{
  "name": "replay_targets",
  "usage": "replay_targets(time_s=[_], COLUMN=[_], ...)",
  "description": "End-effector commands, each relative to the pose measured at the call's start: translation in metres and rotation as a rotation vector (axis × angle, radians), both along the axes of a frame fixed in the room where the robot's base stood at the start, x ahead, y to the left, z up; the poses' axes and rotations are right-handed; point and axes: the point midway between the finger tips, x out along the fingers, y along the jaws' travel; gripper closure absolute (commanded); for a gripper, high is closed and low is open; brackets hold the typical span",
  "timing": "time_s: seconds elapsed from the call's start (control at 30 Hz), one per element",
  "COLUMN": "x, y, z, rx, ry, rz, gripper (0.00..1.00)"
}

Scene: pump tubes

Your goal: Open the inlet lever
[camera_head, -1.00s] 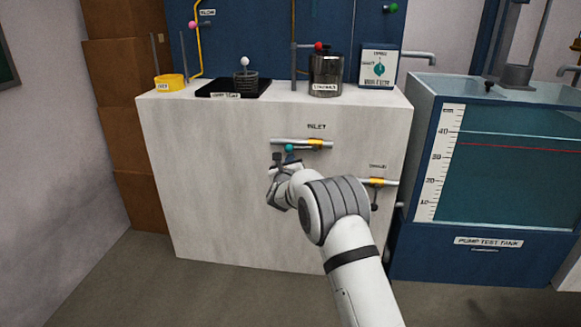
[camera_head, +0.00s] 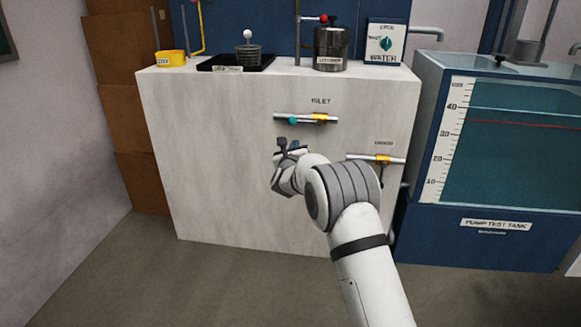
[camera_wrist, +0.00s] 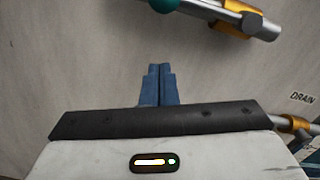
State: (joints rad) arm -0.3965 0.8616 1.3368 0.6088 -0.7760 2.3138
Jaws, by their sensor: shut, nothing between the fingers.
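The inlet valve is a yellow body (camera_head: 320,117) on a short silver pipe under the INLET label. Its lever ends in a teal ball knob (camera_head: 293,121) to the left of the body, so the lever lies roughly along the pipe. The knob also shows at the top edge of the wrist view (camera_wrist: 163,5), partly cut off. My gripper (camera_head: 288,143) is below the knob and apart from it. In the wrist view its blue fingers (camera_wrist: 160,70) are together with nothing between them, pointing at the pale panel.
The drain valve (camera_head: 383,159) sits lower right of the inlet, close to my arm. The bench top (camera_head: 180,75) holds a yellow cup, a black tray and a metal canister. A water tank (camera_head: 490,235) stands at the right. The panel left of my gripper is clear.

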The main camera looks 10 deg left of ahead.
Motion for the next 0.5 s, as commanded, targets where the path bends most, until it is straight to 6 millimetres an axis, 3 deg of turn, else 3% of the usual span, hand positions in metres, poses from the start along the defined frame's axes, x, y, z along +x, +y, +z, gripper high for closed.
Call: replay_targets(time_s=[0.03,0.3,0.5], x=[-0.012,-0.064,-0.090], y=[0.002,0.003,0.003], z=[0.008,0.005,0.003], rx=[-0.001,0.000,0.001], ry=[-0.001,-0.001,-0.002], rz=[0.003,0.001,0.002], gripper=[1.00,1.00,1.00])
